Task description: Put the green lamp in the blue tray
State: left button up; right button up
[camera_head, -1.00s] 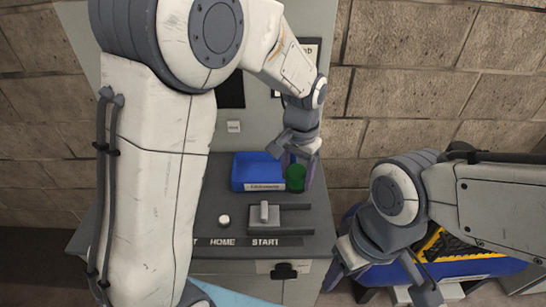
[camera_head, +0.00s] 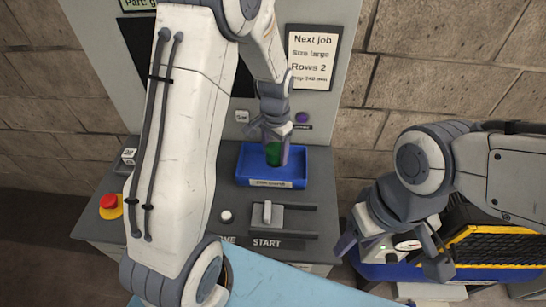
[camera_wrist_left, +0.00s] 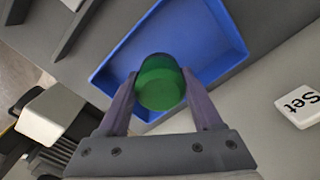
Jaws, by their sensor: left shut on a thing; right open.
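The green lamp (camera_head: 273,154) is a small green cylinder. My left gripper (camera_head: 274,150) is shut on it, and in the left wrist view the lamp (camera_wrist_left: 159,82) sits between the two fingers. The blue tray (camera_head: 272,182) is a shallow rectangular tray with a label on its front, standing on the grey console. The lamp is over the tray in both views; whether it touches the tray floor I cannot tell. In the left wrist view the tray (camera_wrist_left: 215,70) lies behind the lamp and looks otherwise empty. My right gripper (camera_head: 400,248) is open and empty at the right, away from the tray.
A grey lever switch (camera_head: 267,214) and a white knob (camera_head: 226,216) are on the console in front of the tray. A red emergency button (camera_head: 108,202) is at the left. A "Next job" sign (camera_head: 312,57) hangs on the panel behind. A blue container with black and yellow contents (camera_head: 490,250) is at the right.

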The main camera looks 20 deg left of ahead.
aim_at(273, 161)
pick_arm(q)
jog(key=shift+a+f, duration=0.2)
jog(key=shift+a, duration=0.15)
jog(key=shift+f, duration=0.25)
notch_tip(273, 161, down, 3)
jog(key=shift+f+p, duration=0.1)
jog(key=shift+p, duration=0.6)
jog(key=shift+f, duration=0.2)
jog(key=shift+f, duration=0.2)
jog(key=o, duration=1.4)
jog(key=shift+r, duration=0.1)
jog(key=shift+r, duration=0.1)
